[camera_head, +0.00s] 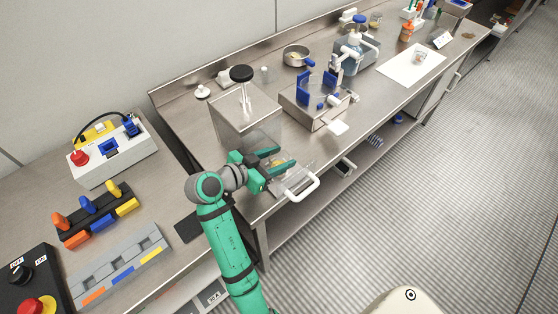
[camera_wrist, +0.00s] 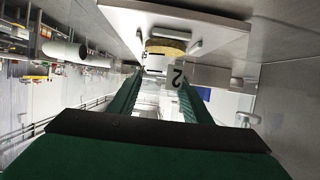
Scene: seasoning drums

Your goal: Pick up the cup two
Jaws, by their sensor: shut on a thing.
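My green gripper (camera_head: 281,160) reaches over the front of the left end of the steel bench, in front of the tall metal drum housing (camera_head: 245,120). In the wrist view, my gripper (camera_wrist: 160,88) is shut on a clear cup with a white label reading 2 (camera_wrist: 177,77), which is cup two. In the head view the cup is mostly hidden by the fingers; a small yellowish patch shows between them. A clear tray with a white handle (camera_head: 305,189) is just below and beside the fingers. How far the cup is from that tray, I cannot tell.
A lower unit with blue parts (camera_head: 318,95) stands right of the drum housing. A small cup (camera_head: 420,57) stands on a white sheet (camera_head: 405,72) farther right. A round pan (camera_head: 295,57) is at the back. A control panel and switch boxes fill the left bench.

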